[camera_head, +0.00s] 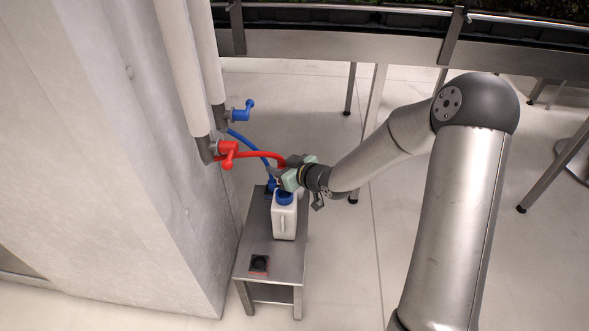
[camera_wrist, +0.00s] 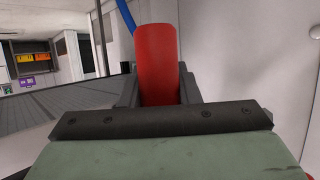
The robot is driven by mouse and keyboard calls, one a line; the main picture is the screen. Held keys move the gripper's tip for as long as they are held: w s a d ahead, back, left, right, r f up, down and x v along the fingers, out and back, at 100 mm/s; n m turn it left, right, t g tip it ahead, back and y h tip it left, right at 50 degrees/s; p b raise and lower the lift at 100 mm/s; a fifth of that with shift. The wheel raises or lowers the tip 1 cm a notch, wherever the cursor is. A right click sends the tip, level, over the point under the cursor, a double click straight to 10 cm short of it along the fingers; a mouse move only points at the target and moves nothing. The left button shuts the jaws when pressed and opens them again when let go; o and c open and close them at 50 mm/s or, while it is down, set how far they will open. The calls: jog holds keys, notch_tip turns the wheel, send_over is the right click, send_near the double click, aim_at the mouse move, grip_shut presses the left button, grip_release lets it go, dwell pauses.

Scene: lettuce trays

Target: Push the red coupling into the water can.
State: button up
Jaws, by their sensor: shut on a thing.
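The water can (camera_head: 284,219) is a white can with a blue cap, standing on a small steel stand. My gripper (camera_head: 291,170) is just above the can's top. In the wrist view my gripper (camera_wrist: 158,92) is shut on a red part, the red coupling (camera_wrist: 157,60), which stands between the two dark fingers. In the head view a red hose runs from the red valve (camera_head: 226,153) to my gripper. The coupling's lower end and the can's opening are hidden by the gripper, so I cannot tell whether they touch.
The steel stand (camera_head: 270,249) carries a small black and red item (camera_head: 259,264) at its front. A blue valve (camera_head: 240,113) and a blue hose (camera_head: 247,143) are by the pipes at left. A pale wall (camera_head: 130,140) is close on the left.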

jog(key=shift+a+f+b, duration=0.1)
jog(key=shift+f+b, duration=2.25)
jog(key=shift+f, duration=0.55)
jog(key=shift+f+b, duration=0.45)
jog(key=shift+f, duration=0.15)
jog(key=o, duration=0.7)
jog(key=shift+p+v, duration=2.8)
jog(key=shift+v, duration=2.8)
